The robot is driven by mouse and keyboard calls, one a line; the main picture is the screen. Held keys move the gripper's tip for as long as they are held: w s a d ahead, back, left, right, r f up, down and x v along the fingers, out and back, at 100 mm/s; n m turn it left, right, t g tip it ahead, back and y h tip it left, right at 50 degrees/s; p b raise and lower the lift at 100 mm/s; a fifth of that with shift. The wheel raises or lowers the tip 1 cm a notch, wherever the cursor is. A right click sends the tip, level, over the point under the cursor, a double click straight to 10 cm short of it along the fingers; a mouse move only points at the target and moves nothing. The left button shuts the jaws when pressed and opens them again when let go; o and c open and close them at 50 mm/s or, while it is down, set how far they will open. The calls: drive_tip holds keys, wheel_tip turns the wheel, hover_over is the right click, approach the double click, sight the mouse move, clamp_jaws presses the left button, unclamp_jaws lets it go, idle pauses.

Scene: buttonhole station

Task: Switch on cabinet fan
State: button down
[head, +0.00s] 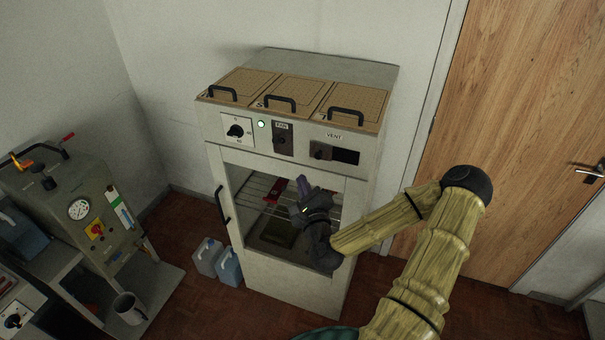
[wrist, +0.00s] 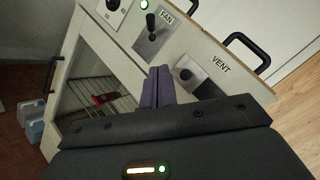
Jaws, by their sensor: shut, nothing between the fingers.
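The cabinet (head: 214,127) stands against the wall with a control panel along its upper front. The FAN switch (head: 283,138) sits on a dark plate near the panel's middle. In the wrist view the FAN switch (wrist: 152,28) has its lever pointing up toward the panel's top. A small lamp (head: 262,124) left of the switch glows green. My gripper (head: 303,183) is in front of the glass window, below the panel and apart from the switch. Its fingers (wrist: 158,72) are together and empty, pointing up toward the panel.
The VENT slider (head: 322,151) is right of the FAN switch, and a dial (head: 237,131) is left. Handled lids (head: 289,91) cover the top. A red object (head: 304,187) lies on the rack inside. Jugs (head: 229,266) stand on the floor at left, near a grey machine (head: 75,208).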

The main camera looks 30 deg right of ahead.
drive_tip(key=shift+s+a+p, duration=0.2)
drive_tip(key=shift+s+p, duration=0.2)
drive_tip(key=shift+p, duration=0.05)
drive_tip(key=shift+w+d, duration=0.1)
drive_tip(key=shift+w, duration=0.05)
drive_tip(key=s+a+f+n+g+y+b, duration=0.3)
drive_tip(key=a+f+n+g+y, duration=0.4)
drive_tip(key=a+f+n+g, duration=0.85)
drive_tip(key=s+d+r+n+h+b, duration=0.3)
drive_tip(key=s+r+n, duration=0.9)
drive_tip(key=s, duration=0.2)
drive_tip(key=shift+g+b, duration=0.35)
